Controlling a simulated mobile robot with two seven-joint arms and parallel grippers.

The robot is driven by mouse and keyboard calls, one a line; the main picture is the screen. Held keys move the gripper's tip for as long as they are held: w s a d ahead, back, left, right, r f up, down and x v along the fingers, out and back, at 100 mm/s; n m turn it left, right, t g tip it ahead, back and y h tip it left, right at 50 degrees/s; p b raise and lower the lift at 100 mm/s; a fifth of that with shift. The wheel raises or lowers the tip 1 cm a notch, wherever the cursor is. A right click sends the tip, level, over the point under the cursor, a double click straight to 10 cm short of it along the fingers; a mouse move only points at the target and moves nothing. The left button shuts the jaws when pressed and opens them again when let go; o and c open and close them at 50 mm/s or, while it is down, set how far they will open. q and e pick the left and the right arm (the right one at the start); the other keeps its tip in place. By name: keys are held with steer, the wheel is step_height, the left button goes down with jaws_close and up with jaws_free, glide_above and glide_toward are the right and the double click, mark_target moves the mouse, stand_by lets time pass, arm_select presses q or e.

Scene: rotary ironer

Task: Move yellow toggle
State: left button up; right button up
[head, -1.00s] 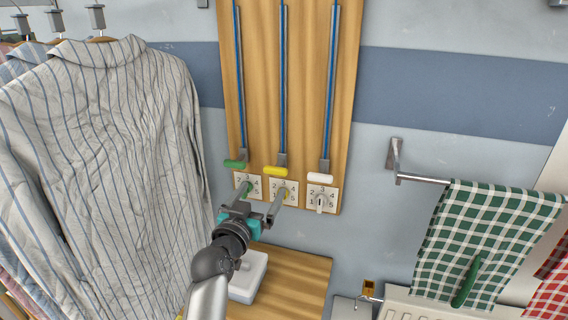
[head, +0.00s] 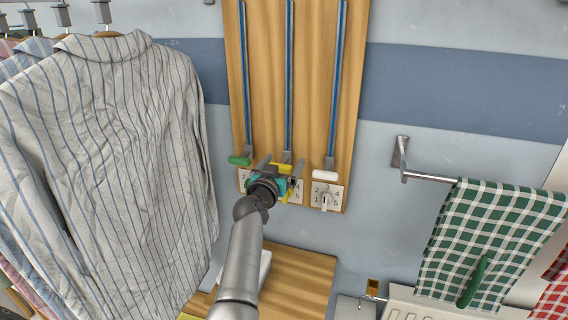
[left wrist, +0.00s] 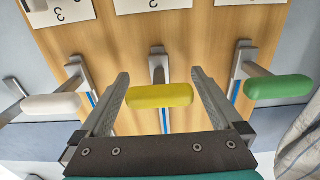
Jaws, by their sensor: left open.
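The yellow toggle (head: 285,167) is the middle of three lever handles on the wooden wall board, partly hidden behind my left gripper in the head view. In the left wrist view the yellow toggle (left wrist: 160,95) lies crosswise between the two fingers. My left gripper (left wrist: 159,76) is open, one finger on each side of the toggle, with small gaps seen at both ends. In the head view my left gripper (head: 279,171) is in front of the board at the middle lever. My right gripper is not in view.
The green handle (head: 239,160) and the white handle (head: 324,175) flank the yellow one. Striped shirts (head: 110,150) hang at left. A rail with a green checked cloth (head: 480,240) is at right.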

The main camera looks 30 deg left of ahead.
arm_select(q)
steer(key=shift+w, duration=0.35)
jaws_close()
stand_by(0.8)
